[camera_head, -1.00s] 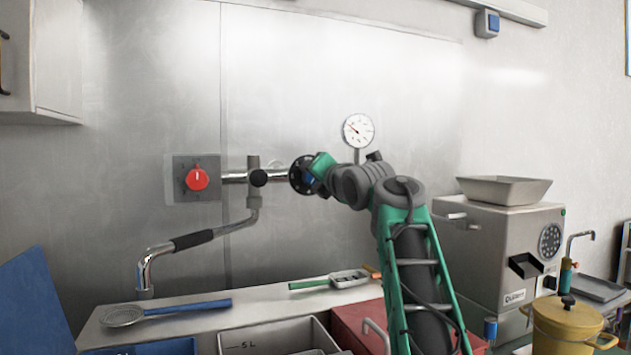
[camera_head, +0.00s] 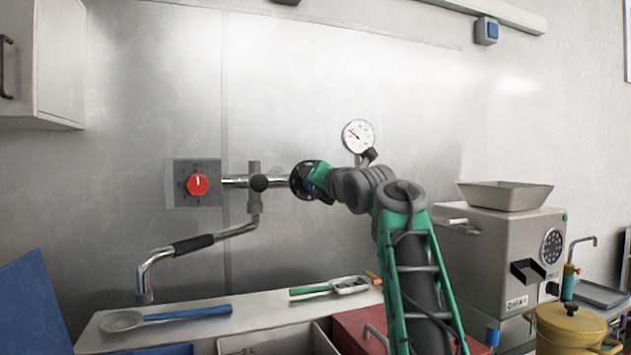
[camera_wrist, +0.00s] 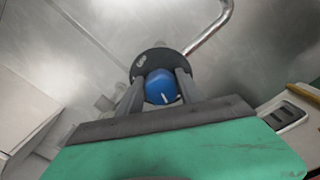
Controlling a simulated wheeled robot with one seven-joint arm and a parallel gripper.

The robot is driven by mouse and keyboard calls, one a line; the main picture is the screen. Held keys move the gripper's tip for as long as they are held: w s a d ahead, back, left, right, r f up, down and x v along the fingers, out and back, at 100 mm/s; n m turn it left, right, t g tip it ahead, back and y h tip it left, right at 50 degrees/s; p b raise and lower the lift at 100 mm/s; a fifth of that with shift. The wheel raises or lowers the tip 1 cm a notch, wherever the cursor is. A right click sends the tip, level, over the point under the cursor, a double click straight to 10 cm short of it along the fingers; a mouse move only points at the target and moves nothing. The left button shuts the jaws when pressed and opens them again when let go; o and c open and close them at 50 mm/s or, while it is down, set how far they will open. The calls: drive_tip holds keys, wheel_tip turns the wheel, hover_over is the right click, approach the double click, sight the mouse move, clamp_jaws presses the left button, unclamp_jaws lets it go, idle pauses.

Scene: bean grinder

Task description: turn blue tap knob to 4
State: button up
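The blue tap knob (camera_wrist: 161,88) sits in front of a round black plate (camera_wrist: 150,63) in the wrist view. A short white mark shows on the knob's lower right edge. My gripper (camera_wrist: 160,80) has one finger on each side of the knob, very close to it. I cannot tell whether the fingers press on it. In the head view my gripper (camera_head: 318,178) is at the black plate (camera_head: 301,180) on the right end of the tap pipe, and it mostly hides the knob. The numbers around the knob are not readable.
A red knob (camera_head: 198,185) on a square plate is at the pipe's left end. The swivel spout (camera_head: 205,237) hangs below. A gauge (camera_head: 358,136) is above my wrist. A ladle (camera_head: 122,321) and a green-handled tool (camera_head: 310,290) lie on the ledge. The grinder (camera_head: 500,265) stands right.

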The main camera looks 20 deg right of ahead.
drive_tip(key=o, duration=0.4)
drive_tip(key=shift+s, duration=0.1)
drive_tip(key=s+b, duration=0.2)
drive_tip(key=s, duration=0.5)
drive_tip(key=shift+s, duration=0.3)
